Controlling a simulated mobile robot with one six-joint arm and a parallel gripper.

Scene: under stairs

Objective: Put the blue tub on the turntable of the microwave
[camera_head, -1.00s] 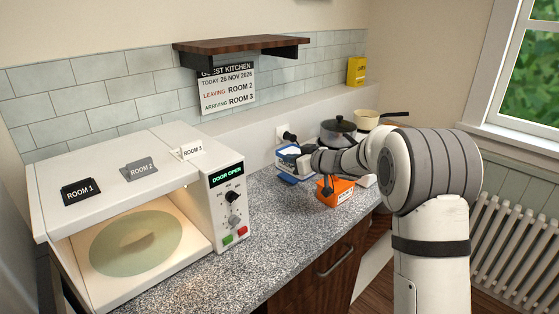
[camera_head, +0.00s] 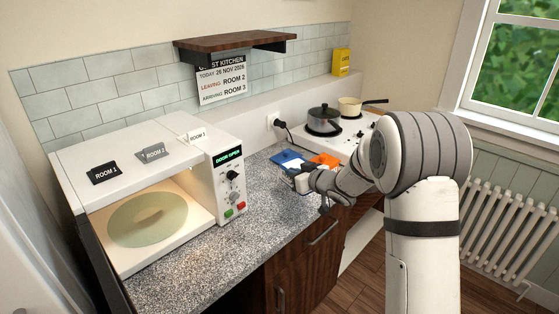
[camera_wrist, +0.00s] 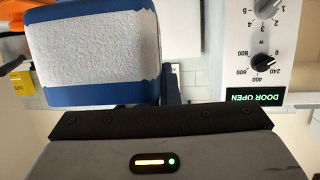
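The blue tub (camera_wrist: 95,95) fills the upper left of the wrist view, close in front of my gripper. It shows a large white textured face with blue edges. One dark finger of my gripper (camera_wrist: 170,88) is against the tub's side; the other finger is hidden. In the head view the tub and my gripper (camera_head: 300,178) are small, and the grip is partly hidden by my wrist. The microwave (camera_head: 130,165) stands on the left with its front open, and its round turntable (camera_head: 148,219) is bare. Its display (camera_wrist: 254,97) reads DOOR OPEN.
An orange box (camera_head: 325,160) is behind my gripper. Pots (camera_head: 323,121) stand on the hob at the back right. ROOM cards (camera_head: 103,173) stand on the microwave. The speckled counter (camera_head: 230,252) in front of the microwave is clear.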

